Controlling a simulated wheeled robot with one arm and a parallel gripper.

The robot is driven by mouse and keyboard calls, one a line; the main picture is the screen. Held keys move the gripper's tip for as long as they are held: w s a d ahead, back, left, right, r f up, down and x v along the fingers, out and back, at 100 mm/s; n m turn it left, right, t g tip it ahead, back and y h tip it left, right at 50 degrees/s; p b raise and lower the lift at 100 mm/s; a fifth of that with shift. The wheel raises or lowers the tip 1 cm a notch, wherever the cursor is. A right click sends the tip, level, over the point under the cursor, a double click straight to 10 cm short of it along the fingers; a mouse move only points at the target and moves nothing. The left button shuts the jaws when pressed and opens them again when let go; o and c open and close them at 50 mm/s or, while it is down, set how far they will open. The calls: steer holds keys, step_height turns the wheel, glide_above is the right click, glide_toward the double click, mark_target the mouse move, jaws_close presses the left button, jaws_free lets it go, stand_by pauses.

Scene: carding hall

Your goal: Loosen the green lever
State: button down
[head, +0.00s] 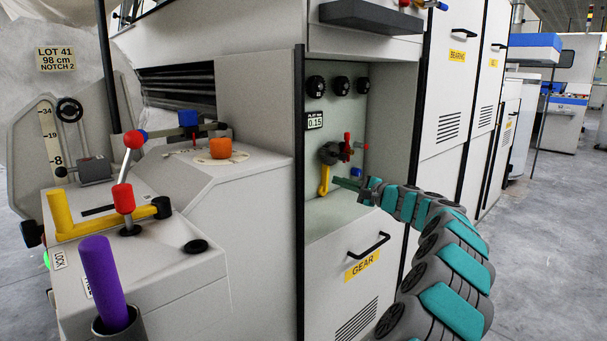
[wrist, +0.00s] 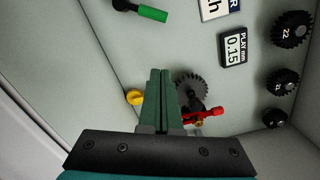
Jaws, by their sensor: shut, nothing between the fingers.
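My gripper (head: 337,180) reaches into the open recess of the cabinet in the head view. Its dark green fingers (wrist: 160,73) are shut together and empty in the wrist view. They point toward the back panel, apart from the green lever in the picture. Their tips appear close to the yellow lever (head: 324,181) and a dark toothed gear (wrist: 190,89); contact cannot be told.
A red-handled part (wrist: 205,115) sits beside the gear. Several black knobs (head: 316,86) and a 0.15 play label (head: 314,121) are in the recess. The GEAR drawer handle (head: 369,245) sticks out below. A console with a red-knobbed lever (head: 123,198) stands left. Open floor lies right.

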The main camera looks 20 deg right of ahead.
steer(key=w+a+r+p, duration=0.1)
steer(key=w+a, duration=0.6)
steer(key=w, duration=0.1)
steer(key=shift+w+a+r, duration=0.15)
steer(key=shift+a+r, duration=0.05)
steer(key=shift+r, duration=0.15)
stand_by(0.4)
stand_by(0.4)
steer(key=shift+a+r+n+b, duration=0.2)
steer(key=shift+n+b, duration=0.2)
steer(key=shift+b, duration=0.2)
